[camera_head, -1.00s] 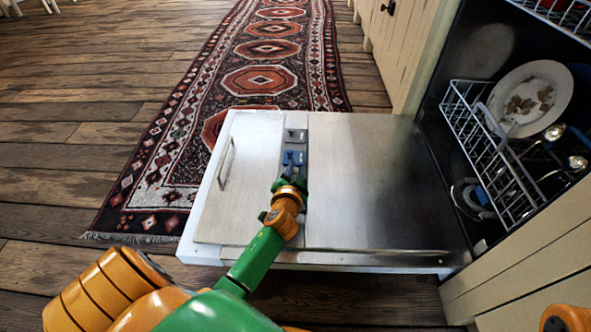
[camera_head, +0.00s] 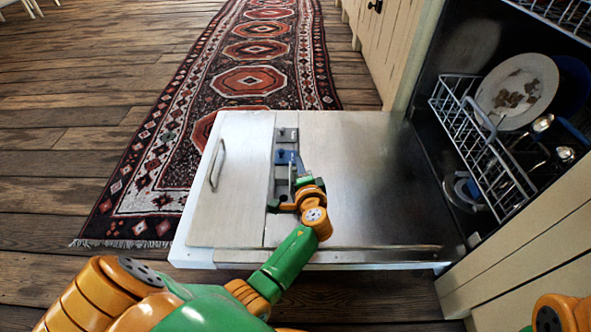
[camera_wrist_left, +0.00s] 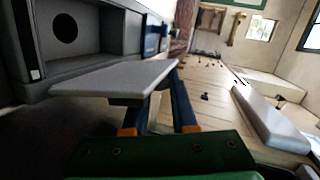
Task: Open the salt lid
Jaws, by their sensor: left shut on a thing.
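The grey dispenser panel (camera_head: 288,135) is set in the inner face of the lowered dishwasher door. A flat light-grey lid (camera_wrist_left: 115,78) stands out from the dispenser in the left wrist view, seen nearly edge-on. My left gripper (camera_wrist_left: 170,78) is shut on the lid's near right edge with its blue fingers. Beside the lid is a grey recess with a dark round hole (camera_wrist_left: 65,28). In the head view my left gripper (camera_head: 299,179) is over the dispenser's near part and partly hides it. My right gripper is not in view.
The dishwasher door (camera_head: 365,180) lies open and flat, with a handle (camera_head: 217,165) at its left. A rack (camera_head: 480,140) with a plate (camera_head: 517,92) is inside at right. A patterned rug (camera_head: 160,150) lies on the wooden floor.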

